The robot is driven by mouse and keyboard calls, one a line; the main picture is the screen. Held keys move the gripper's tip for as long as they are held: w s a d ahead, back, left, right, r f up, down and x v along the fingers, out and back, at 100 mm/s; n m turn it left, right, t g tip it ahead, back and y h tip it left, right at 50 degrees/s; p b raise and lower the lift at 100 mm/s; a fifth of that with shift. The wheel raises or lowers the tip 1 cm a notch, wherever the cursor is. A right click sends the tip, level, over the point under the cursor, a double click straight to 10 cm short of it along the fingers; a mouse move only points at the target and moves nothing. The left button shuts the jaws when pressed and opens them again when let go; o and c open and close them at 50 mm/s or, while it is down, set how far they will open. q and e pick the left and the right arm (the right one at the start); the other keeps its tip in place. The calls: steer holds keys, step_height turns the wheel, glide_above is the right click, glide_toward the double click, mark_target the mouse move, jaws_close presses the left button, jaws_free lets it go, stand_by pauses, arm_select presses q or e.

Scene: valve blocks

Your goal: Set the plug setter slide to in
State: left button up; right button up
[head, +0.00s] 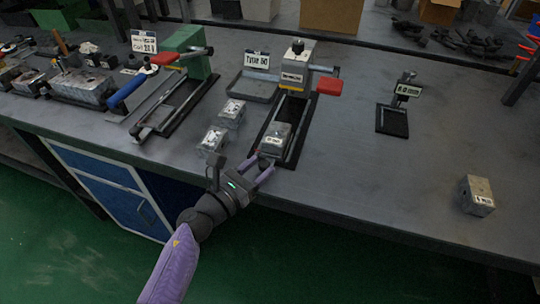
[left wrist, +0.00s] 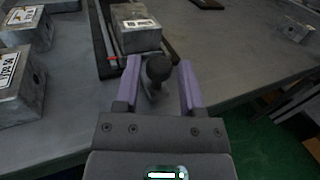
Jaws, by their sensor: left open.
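A grey press-like device (head: 293,75) with a red handle (head: 328,86) stands on the bench; I take it for the plug setter, but its label is too small to read. Its dark rails (head: 297,130) run to the bench's front edge. A grey labelled block (head: 275,138) sits on the slide at the near end, away from the device's head; it also shows in the left wrist view (left wrist: 136,36). My left gripper (head: 257,168) is open at the bench edge. Its purple fingers stand either side of a dark round knob (left wrist: 158,68), with gaps visible. My right gripper is not in view.
Two loose grey blocks (head: 232,113) (head: 213,140) stand left of the rails. A small stand (head: 393,120) and a lone block (head: 477,195) are right. The bench between them is clear.

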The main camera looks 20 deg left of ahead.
arm_select(q)
steer(key=x, duration=0.4)
jaws_close()
stand_by(0.6)
steer(key=shift+f, duration=0.1)
stand_by(0.7)
